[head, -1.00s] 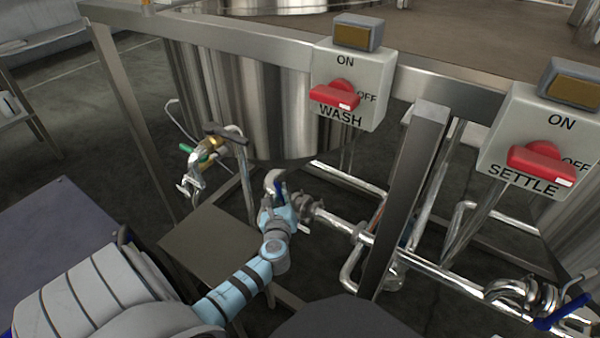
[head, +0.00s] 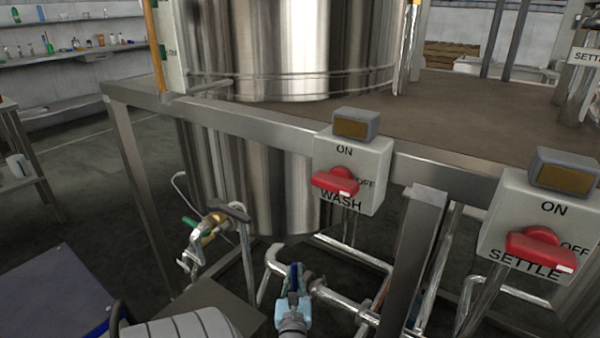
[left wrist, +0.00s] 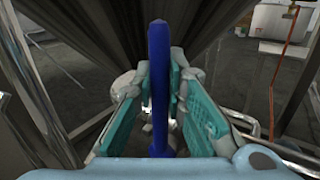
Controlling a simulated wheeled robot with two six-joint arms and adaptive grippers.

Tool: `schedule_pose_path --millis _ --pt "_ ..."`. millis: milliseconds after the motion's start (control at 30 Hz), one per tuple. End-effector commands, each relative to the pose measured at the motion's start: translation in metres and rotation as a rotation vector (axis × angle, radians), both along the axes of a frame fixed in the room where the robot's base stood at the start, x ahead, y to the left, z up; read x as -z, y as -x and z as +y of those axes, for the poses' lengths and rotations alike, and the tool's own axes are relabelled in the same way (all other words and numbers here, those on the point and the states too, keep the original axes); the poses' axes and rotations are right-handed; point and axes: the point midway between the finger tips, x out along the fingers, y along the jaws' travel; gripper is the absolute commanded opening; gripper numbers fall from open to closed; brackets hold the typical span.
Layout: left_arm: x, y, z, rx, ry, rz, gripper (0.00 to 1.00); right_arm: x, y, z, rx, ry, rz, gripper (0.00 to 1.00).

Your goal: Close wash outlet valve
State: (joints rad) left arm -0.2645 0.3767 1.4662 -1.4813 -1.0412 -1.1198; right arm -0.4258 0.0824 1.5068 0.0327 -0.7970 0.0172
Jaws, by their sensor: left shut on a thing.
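The wash tank (head: 282,190) is a steel cylinder set in a frame behind the WASH switch box. Below it a steel outlet pipe (head: 274,258) bends down and runs to the right. The wash outlet valve's blue handle (head: 295,272) stands up at this pipe. My left gripper (head: 291,296) is at the handle, near the bottom of the head view. In the left wrist view the blue handle (left wrist: 158,85) runs upright between the teal pads of my left gripper (left wrist: 160,72), which is shut on it. The valve body is largely hidden. My right gripper is not in view.
The WASH box (head: 350,172) and SETTLE box (head: 538,235) with red knobs hang on the frame rail. A steel post (head: 412,262) stands right of the pipe. A valve with a green handle (head: 190,222) is at left. Shelves (head: 75,55) stand far back.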

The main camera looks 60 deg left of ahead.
Motion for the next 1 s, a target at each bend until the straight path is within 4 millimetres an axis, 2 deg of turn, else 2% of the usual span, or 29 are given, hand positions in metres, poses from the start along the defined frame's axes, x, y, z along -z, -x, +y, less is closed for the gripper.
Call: schedule_pose_path --millis 167,200,300,333,667,767,1000 --pt "0.002 0.0 -0.001 0.0 0.001 0.006 0.0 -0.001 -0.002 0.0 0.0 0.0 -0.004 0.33" --pt "0.002 0.0 -0.001 0.001 0.001 0.006 0.15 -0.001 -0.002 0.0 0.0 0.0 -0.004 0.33" --pt "0.002 0.0 -0.001 0.002 0.002 0.005 0.31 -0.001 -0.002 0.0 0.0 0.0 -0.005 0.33" --pt "0.002 -0.001 -0.001 0.002 0.002 0.005 0.33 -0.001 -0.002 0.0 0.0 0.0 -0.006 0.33" --pt "0.002 0.0 -0.005 0.003 0.003 0.003 0.33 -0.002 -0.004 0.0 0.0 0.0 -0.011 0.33" --pt "0.003 0.009 -0.018 0.004 0.004 0.005 0.33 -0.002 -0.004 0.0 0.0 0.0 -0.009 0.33" --pt "0.007 0.044 -0.073 0.001 0.006 0.005 0.33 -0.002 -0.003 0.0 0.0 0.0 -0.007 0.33"
